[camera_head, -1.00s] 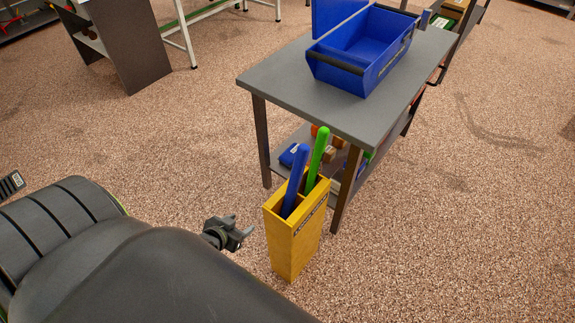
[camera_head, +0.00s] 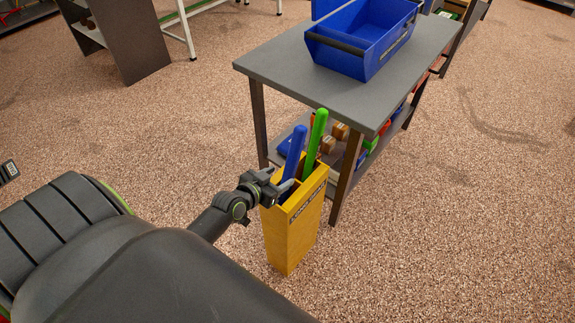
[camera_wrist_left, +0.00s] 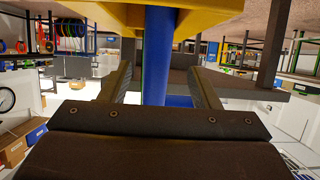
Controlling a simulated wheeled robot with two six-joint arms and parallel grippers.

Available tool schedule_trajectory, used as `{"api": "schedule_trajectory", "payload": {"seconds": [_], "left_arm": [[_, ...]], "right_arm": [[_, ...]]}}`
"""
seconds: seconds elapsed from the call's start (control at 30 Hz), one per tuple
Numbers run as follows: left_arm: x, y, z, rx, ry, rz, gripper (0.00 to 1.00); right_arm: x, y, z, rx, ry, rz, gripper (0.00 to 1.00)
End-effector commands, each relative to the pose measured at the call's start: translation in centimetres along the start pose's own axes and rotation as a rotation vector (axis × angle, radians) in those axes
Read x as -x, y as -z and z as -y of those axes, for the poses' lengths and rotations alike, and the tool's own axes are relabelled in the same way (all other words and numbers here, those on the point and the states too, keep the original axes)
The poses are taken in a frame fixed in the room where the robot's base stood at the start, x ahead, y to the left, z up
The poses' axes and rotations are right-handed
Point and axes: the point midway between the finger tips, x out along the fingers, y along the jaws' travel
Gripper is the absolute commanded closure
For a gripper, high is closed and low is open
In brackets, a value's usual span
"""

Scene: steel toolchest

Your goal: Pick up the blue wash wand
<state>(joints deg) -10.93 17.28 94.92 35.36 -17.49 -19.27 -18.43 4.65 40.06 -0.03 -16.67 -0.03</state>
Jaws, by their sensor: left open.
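The blue wash wand (camera_head: 294,152) stands tilted in a tall yellow holder (camera_head: 292,238) on the floor, beside a green wand (camera_head: 315,140). My left gripper (camera_head: 284,184) is open at the holder's top left, close to the blue wand. In the left wrist view, the blue wand (camera_wrist_left: 157,60) runs vertically between the two open fingers (camera_wrist_left: 160,88), with a gap on each side. The wand's lower part is hidden inside the holder, whose yellow rim (camera_wrist_left: 215,14) shows at the top of that view. My right gripper is not in view.
A grey table (camera_head: 300,75) with a lower shelf stands right behind the holder. A blue bin (camera_head: 362,40) with a dark handle sits on the table. Several small items lie on the shelf. The speckled floor (camera_head: 440,240) to the right is clear.

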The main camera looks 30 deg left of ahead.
Motion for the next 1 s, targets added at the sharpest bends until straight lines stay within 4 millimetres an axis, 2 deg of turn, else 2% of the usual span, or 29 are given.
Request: {"api": "schedule_trajectory", "payload": {"seconds": [0.1,0.33,0.6,0.73,0.97,1.0], "left_arm": [[-1.5,-0.1,0.0,-0.001,0.001,0.000,0.44],[-3.0,-0.1,-0.1,0.000,0.000,0.000,0.44],[-6.5,-0.3,-0.4,0.000,0.002,0.000,0.44],[-7.2,-0.3,-0.3,-0.001,0.003,0.001,0.44],[-7.2,-0.3,-0.3,-0.001,0.003,0.001,0.44],[-7.2,-0.3,-0.3,-0.001,0.003,0.001,0.49]], "right_arm": [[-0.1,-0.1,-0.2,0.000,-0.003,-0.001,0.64],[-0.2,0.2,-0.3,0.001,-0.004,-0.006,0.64],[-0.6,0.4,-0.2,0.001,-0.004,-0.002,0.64],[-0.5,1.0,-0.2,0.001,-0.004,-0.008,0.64],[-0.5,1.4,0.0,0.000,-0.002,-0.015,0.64],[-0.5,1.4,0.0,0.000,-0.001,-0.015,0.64]]}}
